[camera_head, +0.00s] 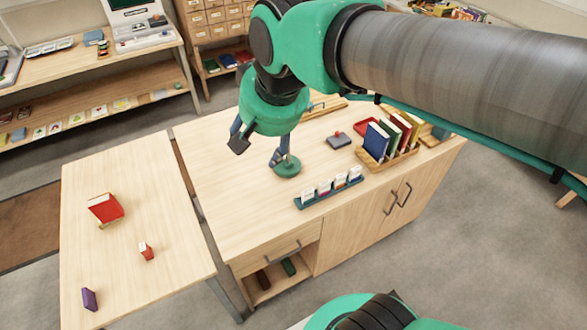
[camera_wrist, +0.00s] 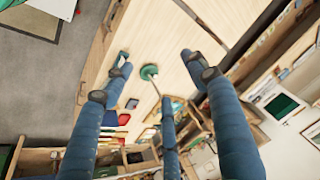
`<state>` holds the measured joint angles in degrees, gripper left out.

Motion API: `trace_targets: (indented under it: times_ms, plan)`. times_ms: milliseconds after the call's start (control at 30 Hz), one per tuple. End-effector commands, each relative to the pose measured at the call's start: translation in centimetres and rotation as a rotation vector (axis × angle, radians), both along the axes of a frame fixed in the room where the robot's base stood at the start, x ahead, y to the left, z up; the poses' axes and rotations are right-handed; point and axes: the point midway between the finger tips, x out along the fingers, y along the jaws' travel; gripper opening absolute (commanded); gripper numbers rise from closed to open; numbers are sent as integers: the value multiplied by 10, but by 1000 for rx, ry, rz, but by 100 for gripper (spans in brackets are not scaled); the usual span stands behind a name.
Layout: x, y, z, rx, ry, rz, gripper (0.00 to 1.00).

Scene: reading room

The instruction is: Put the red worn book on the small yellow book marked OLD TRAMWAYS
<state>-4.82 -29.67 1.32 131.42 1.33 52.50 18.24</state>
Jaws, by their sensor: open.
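A large red book (camera_head: 106,208) lies tilted on the left table in the head view, with a pale yellowish edge showing beneath it. I cannot tell whether that edge is its pages or another book. Wear and titles are too small to read, and I cannot identify a yellow book marked OLD TRAMWAYS. My gripper (camera_head: 258,150) is open and empty above the wooden counter, right of both red books. Its spread fingers also show in the wrist view (camera_wrist: 157,62).
The counter (camera_head: 235,215) holds a round green base (camera_head: 287,168) near my gripper, a teal card holder (camera_head: 330,191) and a rack of upright books (camera_head: 390,140).

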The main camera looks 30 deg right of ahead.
Motion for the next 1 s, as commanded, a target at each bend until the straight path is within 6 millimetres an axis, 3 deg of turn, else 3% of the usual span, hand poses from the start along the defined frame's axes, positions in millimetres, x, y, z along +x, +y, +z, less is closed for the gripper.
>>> trace_targets:
  times_ms: [200, 400, 600, 1000]
  plan:
    - [-55, -24, -16, -84, -48, 111, 58]
    - [-85, -35, -32, -142, -68, 183, 58]
    - [-95, -39, -37, -161, -74, 206, 58]
    - [-94, -38, -37, -160, -74, 207, 58]
